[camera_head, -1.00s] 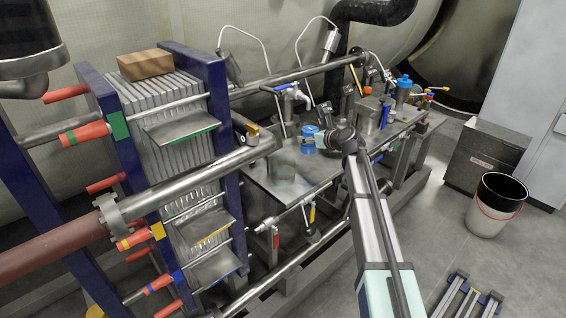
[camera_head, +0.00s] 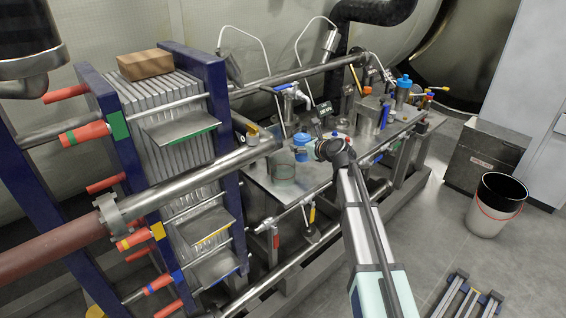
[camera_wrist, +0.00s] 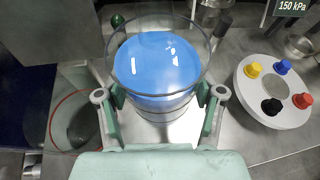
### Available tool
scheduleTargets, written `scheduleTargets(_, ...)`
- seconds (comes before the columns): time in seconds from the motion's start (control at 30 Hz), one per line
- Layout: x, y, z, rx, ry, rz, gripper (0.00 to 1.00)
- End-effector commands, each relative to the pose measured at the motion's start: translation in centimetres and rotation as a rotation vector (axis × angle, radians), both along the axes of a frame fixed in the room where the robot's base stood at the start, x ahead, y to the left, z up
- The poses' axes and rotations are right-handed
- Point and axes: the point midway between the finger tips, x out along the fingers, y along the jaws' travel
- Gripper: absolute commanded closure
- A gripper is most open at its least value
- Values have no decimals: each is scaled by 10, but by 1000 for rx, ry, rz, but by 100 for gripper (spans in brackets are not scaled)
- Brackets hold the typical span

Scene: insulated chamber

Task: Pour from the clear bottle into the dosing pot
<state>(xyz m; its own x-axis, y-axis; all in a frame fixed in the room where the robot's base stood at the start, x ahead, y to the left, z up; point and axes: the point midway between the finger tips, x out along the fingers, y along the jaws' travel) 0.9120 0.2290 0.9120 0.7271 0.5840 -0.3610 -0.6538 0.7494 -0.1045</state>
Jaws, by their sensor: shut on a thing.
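My gripper (camera_wrist: 160,104) is shut on a clear bottle (camera_wrist: 150,109), one finger on each side of it. The bottle is wide-mouthed and has bright blue contents, seen from above in the wrist view. In the head view the blue of the bottle (camera_head: 301,142) shows just left of my gripper (camera_head: 312,149), over the metal bench. A clear round pot (camera_head: 283,167), likely the dosing pot, stands on the bench to the lower left of the bottle. In the wrist view a clear vessel with a reddish ring, likely the same pot (camera_wrist: 58,117), is left of my gripper. No flow between them shows.
A white round holder (camera_wrist: 243,92) with several coloured caps lies right of the bottle in the wrist view. A pressure display (camera_wrist: 290,7) is at the top right. A steel pipe (camera_head: 190,184) and plate stack (camera_head: 190,150) stand left of the bench.

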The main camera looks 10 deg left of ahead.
Motion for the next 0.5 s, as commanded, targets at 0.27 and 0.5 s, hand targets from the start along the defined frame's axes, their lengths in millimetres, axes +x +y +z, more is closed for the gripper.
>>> scheduleTargets(0.27,-3,2,9,-84,-113,0,83)
scheduleTargets(0.5,-5,4,20,-157,-207,0,83)
